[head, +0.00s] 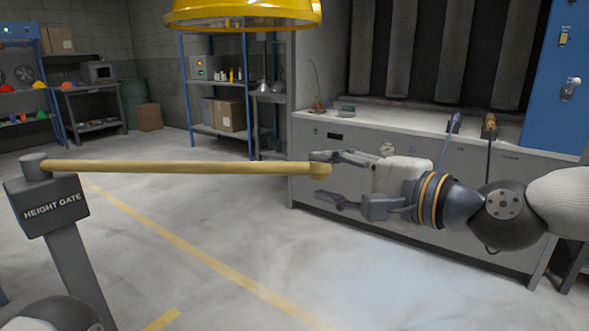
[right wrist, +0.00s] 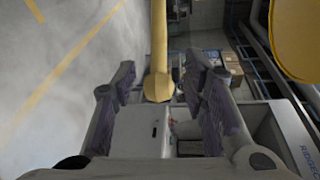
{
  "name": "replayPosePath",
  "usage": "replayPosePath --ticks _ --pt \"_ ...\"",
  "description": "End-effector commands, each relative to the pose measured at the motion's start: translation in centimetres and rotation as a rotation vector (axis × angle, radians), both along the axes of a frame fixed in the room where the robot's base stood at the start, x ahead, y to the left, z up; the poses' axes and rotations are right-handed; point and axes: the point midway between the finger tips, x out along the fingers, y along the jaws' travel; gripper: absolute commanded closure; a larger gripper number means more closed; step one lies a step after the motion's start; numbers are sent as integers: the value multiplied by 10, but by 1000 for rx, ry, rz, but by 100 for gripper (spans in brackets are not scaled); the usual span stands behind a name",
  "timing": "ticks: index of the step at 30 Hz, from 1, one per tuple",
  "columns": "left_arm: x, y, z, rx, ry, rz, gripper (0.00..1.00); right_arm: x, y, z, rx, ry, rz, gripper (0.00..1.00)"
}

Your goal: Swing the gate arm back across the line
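The gate arm (head: 180,167) is a long yellow bar. It runs level from the pivot on top of a grey post labelled HEIGHT GATE (head: 55,205) at the left to my right gripper (head: 319,177). In the right wrist view the bar's blunt end (right wrist: 158,86) lies between the two fingers (right wrist: 161,75), with a gap visible on each side. The right gripper is open; I cannot tell whether the bar touches it. The yellow line (head: 205,258) runs diagonally over the floor below the bar. My left gripper is not in view.
A yellow hood (head: 243,14) hangs above the bar; it also shows in the right wrist view (right wrist: 296,38). A grey counter (head: 450,185) stands behind my right arm. Shelves (head: 222,132) stand at the back. The floor in front is clear.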

Motion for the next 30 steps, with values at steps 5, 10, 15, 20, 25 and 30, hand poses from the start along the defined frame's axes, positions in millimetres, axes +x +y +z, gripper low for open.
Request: replayPosePath --ticks 5,10,15,20,25,30 --pt "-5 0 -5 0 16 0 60 26 25 -9 -4 4 2 60" --pt "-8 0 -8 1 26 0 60 58 54 -15 -5 3 2 60" --pt "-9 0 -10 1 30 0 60 79 73 -18 -4 3 1 60" --pt "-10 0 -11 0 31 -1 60 86 79 -18 -3 2 1 60" --pt "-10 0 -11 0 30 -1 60 86 79 -18 -3 2 1 60" --pt "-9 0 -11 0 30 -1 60 86 79 -18 -3 2 1 92"
